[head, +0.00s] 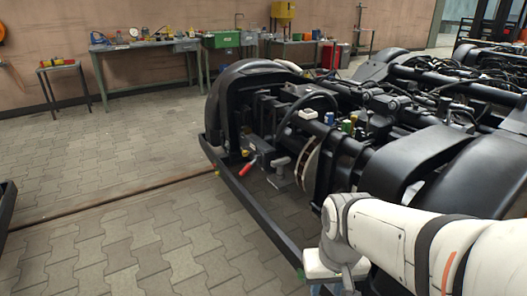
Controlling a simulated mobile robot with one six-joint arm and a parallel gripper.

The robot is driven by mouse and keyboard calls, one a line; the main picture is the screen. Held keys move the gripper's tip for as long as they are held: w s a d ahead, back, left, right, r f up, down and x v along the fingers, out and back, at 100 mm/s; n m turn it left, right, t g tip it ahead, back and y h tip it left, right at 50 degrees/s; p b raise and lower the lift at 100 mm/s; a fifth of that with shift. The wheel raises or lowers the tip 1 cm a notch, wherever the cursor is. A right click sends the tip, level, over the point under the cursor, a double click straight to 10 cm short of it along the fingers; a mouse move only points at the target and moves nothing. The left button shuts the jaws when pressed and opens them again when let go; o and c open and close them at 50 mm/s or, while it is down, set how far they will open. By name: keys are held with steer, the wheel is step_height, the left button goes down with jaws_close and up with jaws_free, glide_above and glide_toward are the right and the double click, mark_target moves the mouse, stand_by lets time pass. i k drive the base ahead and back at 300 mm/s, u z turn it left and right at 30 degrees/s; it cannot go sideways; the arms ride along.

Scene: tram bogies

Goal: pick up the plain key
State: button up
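I cannot make out a plain key anywhere in the head view. Small items sit on the near black bogie (232,112): a red-handled tool (251,163), a white block (308,114), a blue item (329,118) and a green item (347,126). They are too small to identify surely. My white arm reaches in from the lower right, over the bogie's near side. Its end runs to the bottom edge of the picture, and my gripper's fingers do not show.
A long workbench (135,46) with tools and a green box (221,39) stands along the back wall. A small stool-like table (59,66) is at far left. More bogies fill the right. The paved floor (110,140) at left is clear, crossed by a rail (120,208).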

mark_target(280, 164)
steer(key=u, duration=0.65)
steer(key=k, duration=1.15)
steer(key=u, duration=1.05)
steer(key=i, duration=1.65)
steer(key=z, duration=0.55)
steer(key=i, duration=1.55)
steer(key=z, duration=1.55)
steer(key=i, duration=1.3)
steer(key=z, duration=0.85)
steer(key=k, duration=0.7)
steer(key=z, duration=0.6)
steer(key=i, duration=0.1)
steer(key=u, duration=0.45)
